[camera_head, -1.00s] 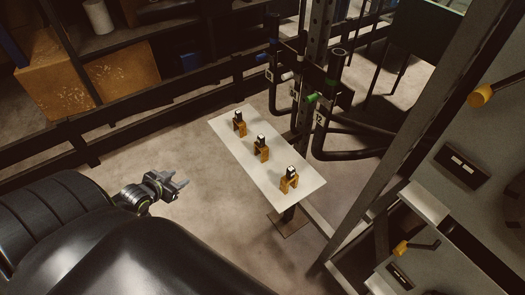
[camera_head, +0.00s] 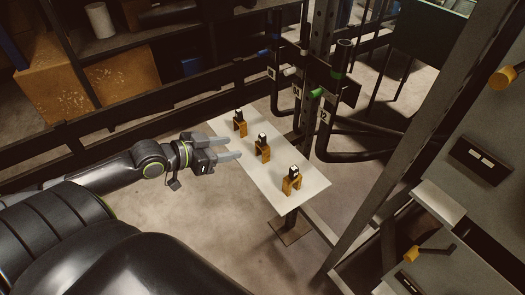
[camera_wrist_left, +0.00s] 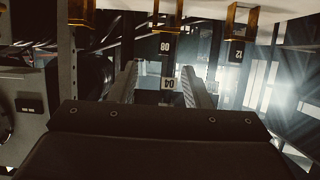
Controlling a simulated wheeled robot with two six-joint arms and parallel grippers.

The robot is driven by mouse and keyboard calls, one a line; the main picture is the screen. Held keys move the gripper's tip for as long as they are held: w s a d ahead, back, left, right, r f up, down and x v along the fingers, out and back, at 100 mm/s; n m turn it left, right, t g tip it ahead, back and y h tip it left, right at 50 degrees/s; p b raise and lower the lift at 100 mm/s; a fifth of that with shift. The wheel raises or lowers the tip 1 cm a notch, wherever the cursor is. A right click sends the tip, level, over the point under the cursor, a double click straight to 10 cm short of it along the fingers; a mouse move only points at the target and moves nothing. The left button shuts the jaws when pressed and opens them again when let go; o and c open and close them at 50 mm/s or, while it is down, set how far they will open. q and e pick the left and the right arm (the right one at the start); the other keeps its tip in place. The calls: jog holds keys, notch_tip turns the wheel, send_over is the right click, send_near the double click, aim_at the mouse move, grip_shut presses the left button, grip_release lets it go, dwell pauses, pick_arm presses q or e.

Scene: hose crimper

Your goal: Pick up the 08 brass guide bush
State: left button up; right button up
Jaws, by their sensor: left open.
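Three brass-coloured blocks with dark, white-labelled tops stand upright in a row on a narrow white table (camera_head: 300,205). The wrist view is upside down; there the middle block (camera_wrist_left: 165,18) has the label 08 at it, so I take it as the 08 brass guide bush (camera_head: 263,153). The right-hand block there (camera_wrist_left: 241,20) is labelled 12; it is the far block (camera_head: 240,129). The near block's (camera_head: 291,185) label is not readable. My left gripper (camera_head: 230,158) is open and empty, left of the middle bush, with its fingers pointing towards it. The right gripper is not in view.
A dark rail and shelf with boxes (camera_head: 122,79) run along the back left. A grey machine panel (camera_head: 480,150) stands at right.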

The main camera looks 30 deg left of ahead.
aim_at(260, 141)
pick_arm(q)
jog(key=b+x, duration=0.1)
jog(key=x, duration=0.6)
jog(key=shift+w+f, duration=0.15)
jog(key=shift+w, duration=0.15)
jog(key=shift+a+x, duration=0.15)
jog(key=shift+x, duration=1.15)
jog(key=shift+a+x, duration=0.2)
jog(key=shift+x, duration=1.1)
jog(key=shift+w, duration=0.15)
jog(key=shift+c, duration=0.2)
grip_shut()
